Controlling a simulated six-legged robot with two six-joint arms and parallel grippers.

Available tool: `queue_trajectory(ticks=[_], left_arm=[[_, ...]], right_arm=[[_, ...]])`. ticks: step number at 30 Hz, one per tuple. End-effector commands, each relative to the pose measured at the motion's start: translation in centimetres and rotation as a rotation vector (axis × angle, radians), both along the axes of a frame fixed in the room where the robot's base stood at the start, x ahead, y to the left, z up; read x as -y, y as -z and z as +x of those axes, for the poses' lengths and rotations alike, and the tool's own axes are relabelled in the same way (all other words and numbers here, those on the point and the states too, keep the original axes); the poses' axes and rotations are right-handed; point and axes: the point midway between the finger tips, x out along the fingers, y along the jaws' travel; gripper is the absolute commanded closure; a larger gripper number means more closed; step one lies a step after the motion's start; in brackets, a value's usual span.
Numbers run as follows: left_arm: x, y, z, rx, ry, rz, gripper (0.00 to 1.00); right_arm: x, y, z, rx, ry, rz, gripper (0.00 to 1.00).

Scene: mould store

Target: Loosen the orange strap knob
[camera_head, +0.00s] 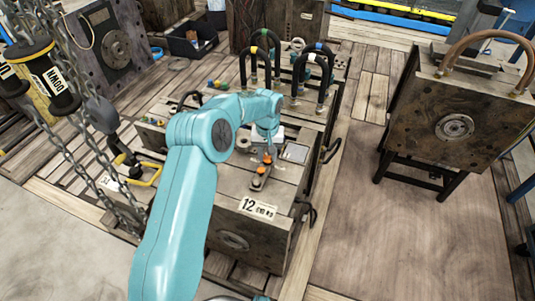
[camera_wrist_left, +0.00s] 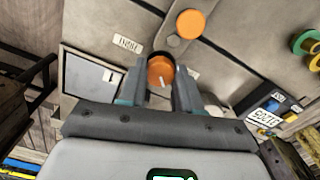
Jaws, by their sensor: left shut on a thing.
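The orange strap knob (camera_wrist_left: 160,69) has a white mark on its face and sits between the two dark fingers of my left gripper (camera_wrist_left: 160,84) in the left wrist view. The fingers are shut on its sides. A second, plain orange knob (camera_wrist_left: 190,24) stands beside it, on the same strap (camera_wrist_left: 173,41), clear of the fingers. In the head view the held knob (camera_head: 267,158) shows just under my left gripper (camera_head: 269,151), and the other knob (camera_head: 261,170) is nearer to me. Both are on top of the mould block (camera_head: 232,188) marked 12. My right gripper is not in view.
Hose loops (camera_head: 259,50) rise behind the knobs. A grey square plate (camera_head: 296,152) lies right of my gripper.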

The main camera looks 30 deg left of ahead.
Motion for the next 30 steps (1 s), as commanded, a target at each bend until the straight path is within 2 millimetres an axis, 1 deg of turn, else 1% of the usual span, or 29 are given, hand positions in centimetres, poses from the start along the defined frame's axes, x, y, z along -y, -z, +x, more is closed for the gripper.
queue_trajectory(ticks=[9,18,24,30], left_arm=[[-0.02,-0.06,0.07,0.003,-0.297,0.001,0.97],[-0.02,-0.07,0.08,0.003,-0.544,0.000,0.97],[-0.02,-0.08,0.08,0.003,-0.658,0.000,0.97],[-0.03,-0.09,0.07,0.003,-0.726,0.000,0.97]], right_arm=[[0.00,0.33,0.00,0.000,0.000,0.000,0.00],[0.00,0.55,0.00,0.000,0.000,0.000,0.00],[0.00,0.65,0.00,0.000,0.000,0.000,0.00],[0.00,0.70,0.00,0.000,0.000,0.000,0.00]])
